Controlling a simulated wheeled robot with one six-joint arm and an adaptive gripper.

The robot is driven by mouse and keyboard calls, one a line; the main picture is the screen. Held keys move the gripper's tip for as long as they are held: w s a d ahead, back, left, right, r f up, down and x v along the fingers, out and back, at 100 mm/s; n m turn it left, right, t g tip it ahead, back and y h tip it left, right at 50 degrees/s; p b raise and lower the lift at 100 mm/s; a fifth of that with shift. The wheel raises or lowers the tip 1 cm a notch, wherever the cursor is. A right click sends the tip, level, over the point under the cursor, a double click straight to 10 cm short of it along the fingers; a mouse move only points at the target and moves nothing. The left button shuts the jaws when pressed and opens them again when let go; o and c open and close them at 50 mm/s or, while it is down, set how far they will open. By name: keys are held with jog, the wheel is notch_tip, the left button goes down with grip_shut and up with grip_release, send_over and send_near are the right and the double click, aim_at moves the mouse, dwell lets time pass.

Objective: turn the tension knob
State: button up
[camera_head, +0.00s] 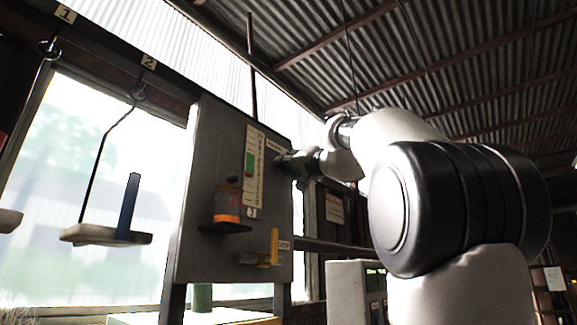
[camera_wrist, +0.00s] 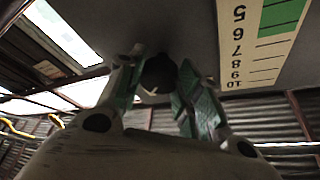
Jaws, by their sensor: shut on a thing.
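The tension knob (camera_wrist: 157,75) is a dark round knob with a pale mark, on the face of the grey panel (camera_head: 210,150). In the wrist view my gripper (camera_wrist: 158,80) has one finger on each side of it and is shut on it. In the head view my gripper (camera_head: 291,166) is at the panel's upper right edge and hides the knob. A pale number scale (camera_head: 254,170) with a green band is on the panel to the left of my gripper. It also shows in the wrist view (camera_wrist: 262,42), with the numbers 5 to 10 readable.
Lower on the panel are an orange and dark jar (camera_head: 227,205) on a small black shelf and a yellow handle (camera_head: 274,246). At left, a hanging tray (camera_head: 85,236) carries a blue upright piece (camera_head: 128,207). A pale box (camera_head: 346,292) stands below my arm.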

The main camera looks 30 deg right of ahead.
jog(key=shift+a+m+h, duration=0.1)
jog(key=shift+m+h, duration=0.5)
jog(key=shift+m, duration=0.6)
jog(key=o, duration=1)
jog(key=shift+v, duration=6.05)
jog(key=shift+r, duration=0.2)
